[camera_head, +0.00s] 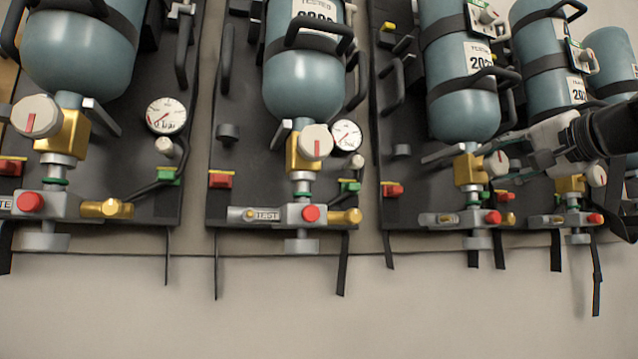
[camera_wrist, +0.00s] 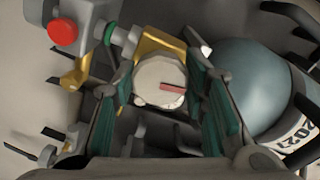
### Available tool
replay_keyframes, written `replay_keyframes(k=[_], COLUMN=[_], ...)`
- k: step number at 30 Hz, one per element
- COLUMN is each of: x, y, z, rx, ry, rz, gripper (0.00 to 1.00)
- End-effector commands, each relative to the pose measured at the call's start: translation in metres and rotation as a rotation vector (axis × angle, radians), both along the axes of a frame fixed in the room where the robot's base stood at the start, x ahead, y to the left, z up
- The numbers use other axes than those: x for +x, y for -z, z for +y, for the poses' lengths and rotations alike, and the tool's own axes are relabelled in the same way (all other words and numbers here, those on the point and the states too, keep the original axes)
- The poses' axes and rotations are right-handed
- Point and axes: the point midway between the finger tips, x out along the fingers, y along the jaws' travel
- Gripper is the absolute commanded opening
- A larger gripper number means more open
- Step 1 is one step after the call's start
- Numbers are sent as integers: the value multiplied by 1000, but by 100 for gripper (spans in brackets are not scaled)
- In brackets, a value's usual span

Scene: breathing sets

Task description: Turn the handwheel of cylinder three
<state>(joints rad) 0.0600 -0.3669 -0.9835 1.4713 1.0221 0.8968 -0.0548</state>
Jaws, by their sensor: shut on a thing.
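Cylinder three (camera_head: 465,105) is the third blue-grey cylinder from the left in the head view, hanging neck down on its dark backplate. Its white handwheel (camera_head: 497,162) sits beside the brass valve (camera_head: 468,172) and is partly hidden by my gripper (camera_head: 505,162). In the wrist view the round handwheel (camera_wrist: 158,82) shows a red mark that runs from near its centre toward the cylinder (camera_wrist: 252,85). The green finger pads of my gripper (camera_wrist: 163,88) stand on either side of the wheel, shut on it.
Cylinders stand close on both sides, including one (camera_head: 300,75) to the left and one (camera_head: 550,85) to the right. A red knob (camera_head: 493,217) sits below the valve. Black straps hang below the plates. The wall below is clear.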

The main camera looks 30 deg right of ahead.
Motion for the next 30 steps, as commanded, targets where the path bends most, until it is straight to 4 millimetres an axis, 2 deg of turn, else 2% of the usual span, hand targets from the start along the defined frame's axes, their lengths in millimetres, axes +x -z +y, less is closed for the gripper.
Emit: replay_keyframes(k=[30], x=[1], y=[3], z=[-1], rx=[-940], ry=[1], rz=[226], gripper=[12])
